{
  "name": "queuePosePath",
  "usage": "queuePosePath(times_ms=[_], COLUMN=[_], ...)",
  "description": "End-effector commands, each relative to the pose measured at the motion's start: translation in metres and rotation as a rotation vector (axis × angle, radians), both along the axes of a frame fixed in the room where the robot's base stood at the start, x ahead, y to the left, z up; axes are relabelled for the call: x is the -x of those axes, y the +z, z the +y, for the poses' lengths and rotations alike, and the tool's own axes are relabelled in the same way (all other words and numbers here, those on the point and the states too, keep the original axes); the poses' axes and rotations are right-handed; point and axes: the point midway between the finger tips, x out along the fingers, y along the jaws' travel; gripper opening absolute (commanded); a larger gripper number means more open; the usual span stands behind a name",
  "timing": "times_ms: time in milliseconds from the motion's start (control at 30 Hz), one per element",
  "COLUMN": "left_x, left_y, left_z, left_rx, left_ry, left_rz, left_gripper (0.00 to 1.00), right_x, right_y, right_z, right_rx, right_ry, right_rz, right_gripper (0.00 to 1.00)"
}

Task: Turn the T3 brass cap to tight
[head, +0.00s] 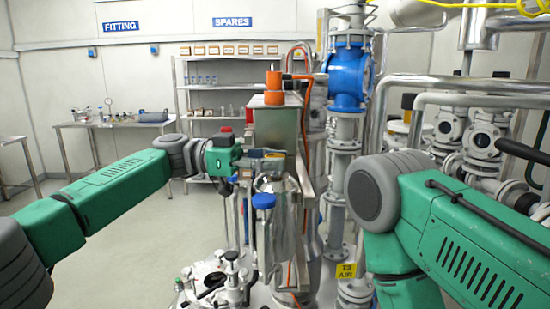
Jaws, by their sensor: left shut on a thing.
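My left arm reaches in from the left, and its gripper (272,154) is at the near side of the grey upright box (277,121) in the middle. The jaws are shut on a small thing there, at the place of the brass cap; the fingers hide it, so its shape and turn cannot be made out. A yellow T3 AIR sign (346,271) hangs low on the pipework to the right. My right arm comes in from the right, bent, and its gripper is out of view.
A shiny metal vessel (277,220) with a blue knob (263,201) stands just below the left gripper. An orange hose (306,100) runs down beside the box. A blue valve (347,80) and steel pipes crowd the right. The floor at left is clear.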

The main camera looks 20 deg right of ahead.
Motion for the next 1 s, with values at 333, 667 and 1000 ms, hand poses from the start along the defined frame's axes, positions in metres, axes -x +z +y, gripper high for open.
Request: queuePosePath(times_ms=[333,667,1000], left_x=[-0.0038,-0.0007,-0.0004], left_y=[0.0023,0.0020,0.0007], left_z=[0.0014,0.0002,0.0013], left_rx=[0.005,0.002,0.002], left_ry=[0.014,0.006,0.010], left_rz=[-0.001,-0.001,-0.001], left_gripper=[0.38,0.53,0.53], right_x=[0.0001,0.0001,0.0027], right_y=[0.0001,0.0000,-0.0012], right_z=[0.0000,0.0000,0.0007], right_rx=[0.000,0.000,0.001], right_ry=[0.000,0.000,0.000], right_rz=[0.000,0.000,-0.003], right_gripper=[0.00,0.00,0.00])
